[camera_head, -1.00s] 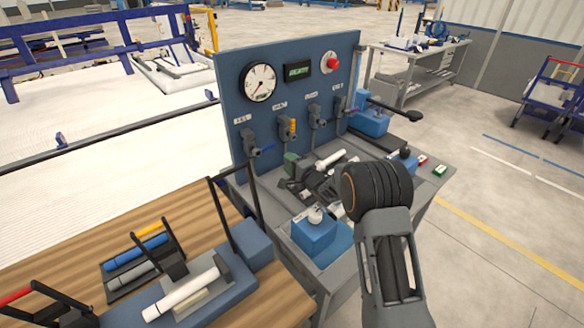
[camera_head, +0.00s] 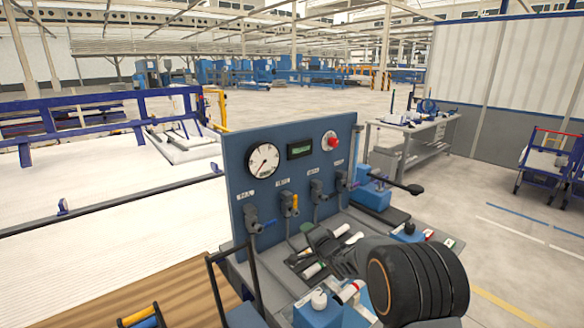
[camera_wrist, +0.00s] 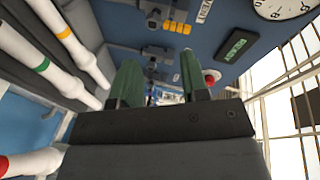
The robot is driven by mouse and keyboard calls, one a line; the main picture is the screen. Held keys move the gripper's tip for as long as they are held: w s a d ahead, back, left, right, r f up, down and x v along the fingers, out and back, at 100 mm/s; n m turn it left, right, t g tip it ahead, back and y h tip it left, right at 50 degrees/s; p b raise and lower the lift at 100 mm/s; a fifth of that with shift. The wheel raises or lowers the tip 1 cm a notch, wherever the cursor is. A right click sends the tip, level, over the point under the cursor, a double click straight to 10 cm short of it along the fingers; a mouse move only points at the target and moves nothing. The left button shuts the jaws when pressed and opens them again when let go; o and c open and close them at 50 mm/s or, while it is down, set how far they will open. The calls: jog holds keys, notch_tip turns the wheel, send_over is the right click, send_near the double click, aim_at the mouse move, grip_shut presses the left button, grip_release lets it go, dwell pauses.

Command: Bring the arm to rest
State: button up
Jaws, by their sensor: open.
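My arm comes in at the lower right of the head view, with its big dark wrist joint in front of the bench. My gripper (camera_head: 322,243) is partly hidden there, low in front of the blue panel (camera_head: 235,165). In the wrist view my gripper (camera_wrist: 160,88) shows two green-padded fingers spread apart with nothing between them. The blue panel (camera_wrist: 200,55) lies beyond the fingers. White pipes (camera_wrist: 50,55) with green and orange bands show at the left of that view, beside the fingers.
The panel carries a gauge (camera_head: 262,160), a display (camera_head: 299,149), a red button (camera_head: 330,141) and several valves. Blue fixtures (camera_head: 318,312) stand on the grey bench near my arm. A wooden tabletop (camera_head: 170,290) is at the lower left. Open floor (camera_head: 510,260) lies to the right.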

jog(key=s+d+r+n+g+h, duration=0.2)
jog(key=s+d+r+h, duration=0.1)
jog(key=s+d, duration=0.3)
jog(key=s+d+r+n+g+h, duration=0.2)
jog(key=s+d+r+h, duration=0.15)
jog(key=s, duration=0.45)
jog(key=s+f+n+g, duration=0.1)
jog(key=s+n+g, duration=0.1)
jog(key=s, duration=0.9)
jog(key=s+d+f+n+g, duration=0.1)
jog(key=s+n+g, duration=0.2)
jog(key=s, duration=0.7)
jog(key=shift+s+d+f+g, duration=0.25)
jog(key=shift+s+f+g, duration=0.1)
jog(key=shift+g, duration=0.35)
jog(key=shift+r+n, duration=0.1)
jog(key=shift+n, duration=0.2)
